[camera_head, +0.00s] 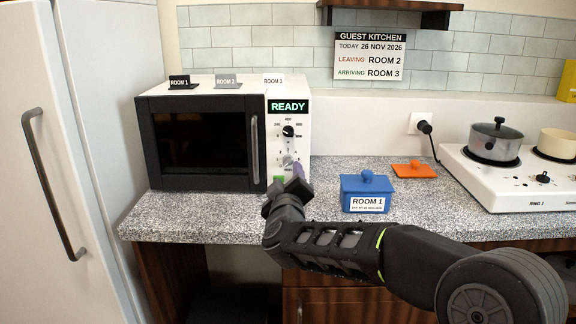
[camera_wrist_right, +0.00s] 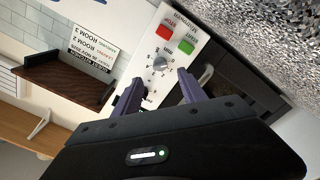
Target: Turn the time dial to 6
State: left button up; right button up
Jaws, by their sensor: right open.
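The microwave (camera_head: 203,140) stands on the speckled counter, its display reading READY. Its white control panel has an upper dial (camera_head: 288,131) and, lower down, the time dial (camera_head: 288,160), partly covered by my right gripper (camera_head: 289,176). In the right wrist view the time dial (camera_wrist_right: 160,64) is a grey knob with marks around it, lying ahead between the two purple fingertips. My right gripper (camera_wrist_right: 160,77) is open and holds nothing; contact with the knob cannot be told. The dial's exact setting is too small to read. My left gripper is not in view.
A red button (camera_wrist_right: 165,32) and a green button (camera_wrist_right: 187,47) sit close to the dial. A blue ROOM 1 box (camera_head: 366,194) and an orange lid (camera_head: 414,170) are on the counter to the right. A hob (camera_head: 520,185) with pots stands further right.

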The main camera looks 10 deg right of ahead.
aim_at(288, 163)
jog(key=x, duration=0.7)
jog(key=shift+w+d, duration=0.1)
jog(key=shift+w, duration=0.2)
grip_shut()
dwell(0.4)
